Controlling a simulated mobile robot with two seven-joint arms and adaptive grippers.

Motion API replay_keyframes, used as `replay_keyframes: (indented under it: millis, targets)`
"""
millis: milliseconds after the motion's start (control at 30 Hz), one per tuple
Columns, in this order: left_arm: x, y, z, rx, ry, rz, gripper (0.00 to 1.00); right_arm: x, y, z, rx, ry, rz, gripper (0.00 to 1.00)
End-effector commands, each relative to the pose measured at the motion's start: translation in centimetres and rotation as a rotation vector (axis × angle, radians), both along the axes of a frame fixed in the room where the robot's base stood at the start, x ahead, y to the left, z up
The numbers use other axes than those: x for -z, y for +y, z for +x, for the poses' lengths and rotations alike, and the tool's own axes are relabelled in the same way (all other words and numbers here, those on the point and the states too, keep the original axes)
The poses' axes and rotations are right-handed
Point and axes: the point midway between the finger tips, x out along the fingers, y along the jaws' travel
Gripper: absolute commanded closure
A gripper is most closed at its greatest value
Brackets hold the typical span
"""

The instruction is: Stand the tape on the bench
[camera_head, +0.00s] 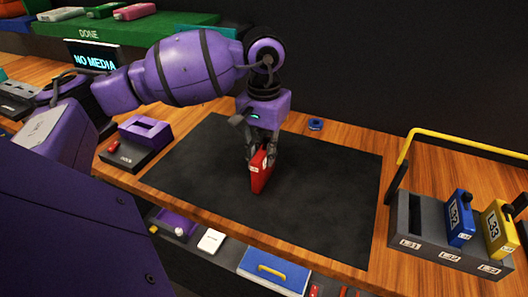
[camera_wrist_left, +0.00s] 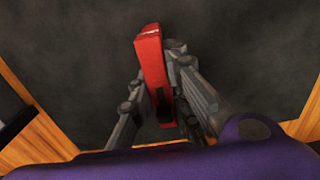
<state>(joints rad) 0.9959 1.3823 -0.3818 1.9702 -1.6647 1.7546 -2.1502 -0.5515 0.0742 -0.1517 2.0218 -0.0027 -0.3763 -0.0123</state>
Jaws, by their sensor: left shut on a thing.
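The red tape (camera_head: 262,171), a slim upright block with a small white label, is over the black mat (camera_head: 320,215) in the middle of the bench. My left gripper (camera_head: 259,158) comes down from above and is shut on the tape's upper part. The tape also shows in the left wrist view (camera_wrist_left: 151,62), between the two fingers of the gripper (camera_wrist_left: 160,85). It looks roughly upright. I cannot tell whether its lower end touches the mat. My right gripper is not in view.
A purple-topped device (camera_head: 146,131) stands left of the mat. The mat around the tape is clear.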

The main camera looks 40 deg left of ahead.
Motion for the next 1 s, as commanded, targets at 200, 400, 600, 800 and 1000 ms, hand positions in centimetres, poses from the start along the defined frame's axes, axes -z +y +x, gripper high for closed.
replay_keyframes:
  millis: [200,400,600,800,1000]
  targets:
    - [0.1,0.0,0.0,0.000,0.001,0.000,0.65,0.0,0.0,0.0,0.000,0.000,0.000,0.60]
    - [0.1,0.0,0.0,0.000,0.001,0.000,0.65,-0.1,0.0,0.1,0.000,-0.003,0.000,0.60]
    - [-1.3,0.0,0.1,0.000,-0.003,0.001,0.65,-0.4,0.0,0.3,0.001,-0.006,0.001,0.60]
    - [-5.3,0.0,0.1,-0.001,-0.004,0.000,0.65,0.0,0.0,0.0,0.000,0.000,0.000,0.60]
    - [-9.4,-0.1,0.1,0.000,-0.002,-0.001,0.65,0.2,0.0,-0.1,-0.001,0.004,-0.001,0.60]
